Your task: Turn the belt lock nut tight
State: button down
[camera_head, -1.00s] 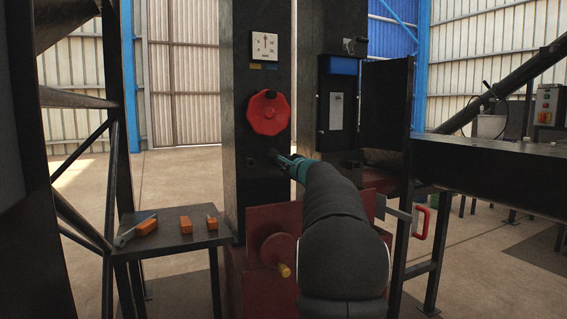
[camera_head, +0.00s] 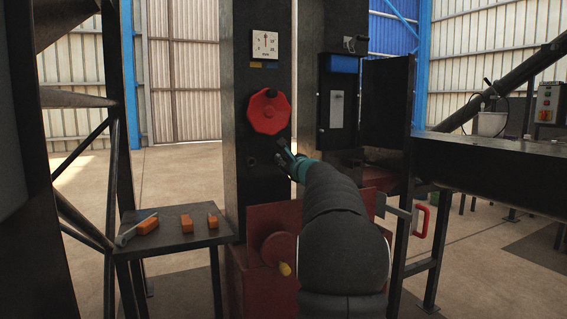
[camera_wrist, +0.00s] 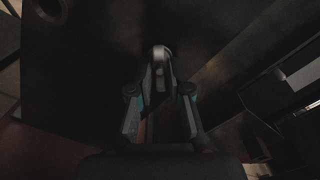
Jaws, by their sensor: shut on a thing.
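My gripper (camera_head: 281,147) reaches the front of the dark column (camera_head: 236,120), just below the red wheel (camera_head: 268,112). Its fingers are shut on a small pale metal piece (camera_wrist: 160,55), which shows between the fingertips in the wrist view. From its place it looks like the belt lock nut, but it is dim and partly covered by the fingers. In the head view the held piece is too small and dark to make out. A dark round fitting (camera_head: 252,161) sits on the column to the left of the fingers.
A dial (camera_head: 265,45) is above the red wheel. A lower red disc (camera_head: 278,249) with a yellow handle (camera_head: 285,269) is below my arm. An open cabinet door (camera_head: 386,105) stands at right.

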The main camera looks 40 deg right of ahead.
jog(key=c, duration=1.2)
grip_release()
jog(key=shift+c, duration=0.2)
jog(key=v, duration=1.2)
jog(key=shift+f, duration=0.1)
